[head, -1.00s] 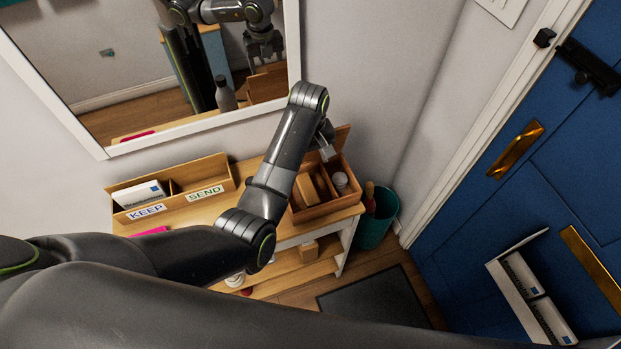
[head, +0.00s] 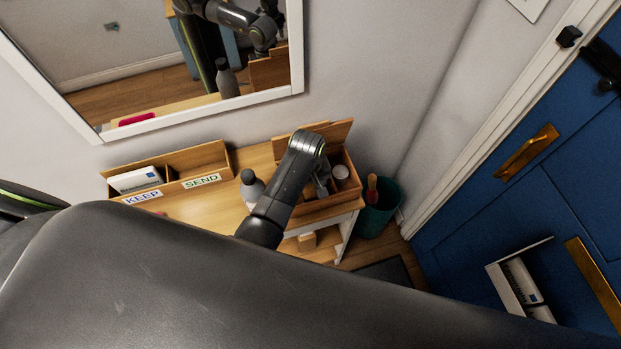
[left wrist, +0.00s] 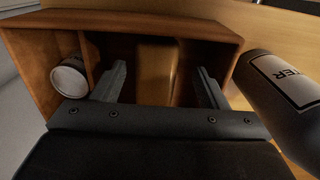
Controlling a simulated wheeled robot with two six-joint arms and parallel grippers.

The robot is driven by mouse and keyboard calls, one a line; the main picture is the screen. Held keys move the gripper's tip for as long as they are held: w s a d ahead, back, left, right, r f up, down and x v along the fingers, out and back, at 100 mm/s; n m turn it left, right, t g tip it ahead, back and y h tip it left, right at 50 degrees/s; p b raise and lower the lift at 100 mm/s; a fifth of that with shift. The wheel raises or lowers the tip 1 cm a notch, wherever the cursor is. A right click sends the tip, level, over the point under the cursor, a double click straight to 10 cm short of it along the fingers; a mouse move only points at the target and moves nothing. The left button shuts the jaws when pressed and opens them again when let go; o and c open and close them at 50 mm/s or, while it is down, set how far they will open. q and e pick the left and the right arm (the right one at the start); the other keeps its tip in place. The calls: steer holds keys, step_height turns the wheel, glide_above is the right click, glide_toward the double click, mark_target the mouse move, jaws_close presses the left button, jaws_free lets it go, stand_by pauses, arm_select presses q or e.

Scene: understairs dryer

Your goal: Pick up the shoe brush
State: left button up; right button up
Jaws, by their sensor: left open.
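A wooden box (head: 345,192) with compartments and a raised lid stands at the right end of the table. In the left wrist view, a tan wooden block, seemingly the shoe brush (left wrist: 155,72), lies in the box's middle compartment; its bristles cannot be made out. My left gripper (left wrist: 158,88) is open, its fingers on either side of the block, with gaps left and right. In the head view, the left gripper (head: 320,186) reaches into the box, and the arm hides most of the block. My right gripper is not in view.
A grey bottle (head: 250,189) stands just left of the box, close to the gripper's right side in the left wrist view (left wrist: 284,92). A round tin (head: 341,173) sits in the box. A KEEP/SEND tray (head: 199,161) is further left. A green bin (head: 383,212) stands right.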

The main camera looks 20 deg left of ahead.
mark_target(310, 186)
arm_select(q)
steer(key=f+b, duration=0.1)
steer(key=w+f+b, duration=0.1)
steer(key=shift+d+f, duration=0.15)
steer(key=shift+f, duration=0.25)
steer(key=shift+s+r, duration=0.1)
steer(key=shift+s, duration=0.2)
steer(key=shift+c, duration=0.5)
steer(key=c, duration=1)
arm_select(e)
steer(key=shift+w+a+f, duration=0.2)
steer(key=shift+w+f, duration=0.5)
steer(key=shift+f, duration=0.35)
arm_select(q)
steer(key=shift+r, duration=0.1)
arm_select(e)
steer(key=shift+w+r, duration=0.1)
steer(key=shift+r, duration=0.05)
